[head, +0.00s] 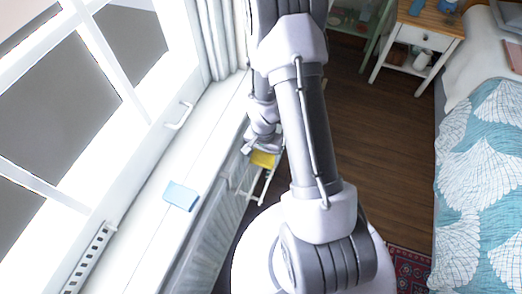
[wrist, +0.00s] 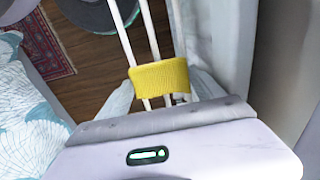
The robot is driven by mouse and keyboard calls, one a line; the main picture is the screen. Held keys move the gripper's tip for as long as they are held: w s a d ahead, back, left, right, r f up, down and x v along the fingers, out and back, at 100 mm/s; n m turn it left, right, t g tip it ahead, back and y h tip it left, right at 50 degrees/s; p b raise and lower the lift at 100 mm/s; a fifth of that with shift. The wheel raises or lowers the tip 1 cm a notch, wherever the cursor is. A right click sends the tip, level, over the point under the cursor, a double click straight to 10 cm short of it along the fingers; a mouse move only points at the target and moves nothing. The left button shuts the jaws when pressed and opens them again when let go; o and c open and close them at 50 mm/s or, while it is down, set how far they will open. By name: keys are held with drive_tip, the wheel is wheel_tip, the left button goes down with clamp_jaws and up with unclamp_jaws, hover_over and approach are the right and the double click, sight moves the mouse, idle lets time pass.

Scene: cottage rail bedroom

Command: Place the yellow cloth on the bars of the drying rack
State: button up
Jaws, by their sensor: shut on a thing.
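The yellow cloth (head: 263,159) hangs beneath my gripper (head: 264,146) in the head view, beside the wall under the window. In the wrist view the cloth (wrist: 160,77) lies across the line of two white bars of the drying rack (wrist: 126,38), between the pale fingers of my gripper (wrist: 162,92). My gripper is shut on the cloth. Part of the drying rack (head: 268,187) shows below the cloth in the head view; my arm hides the rest. I cannot tell whether the cloth touches the bars.
A light blue folded piece (head: 181,196) lies on the white windowsill (head: 150,225). A radiator (head: 205,228) is below the sill. A bed (head: 485,170) stands on the right, a small nightstand (head: 420,36) at the back. The wooden floor (head: 385,140) between is clear.

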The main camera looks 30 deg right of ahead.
sight(263, 156)
drive_tip(key=shift+w+f, duration=0.2)
drive_tip(key=shift+f, duration=0.3)
drive_tip(key=shift+r, duration=0.1)
drive_tip(key=shift+c, duration=0.7)
drive_tip(key=shift+s, duration=0.15)
drive_tip(key=o, duration=1.2)
wheel_tip(263, 156, up, 12)
drive_tip(key=p, duration=0.5)
drive_tip(key=shift+r, duration=0.1)
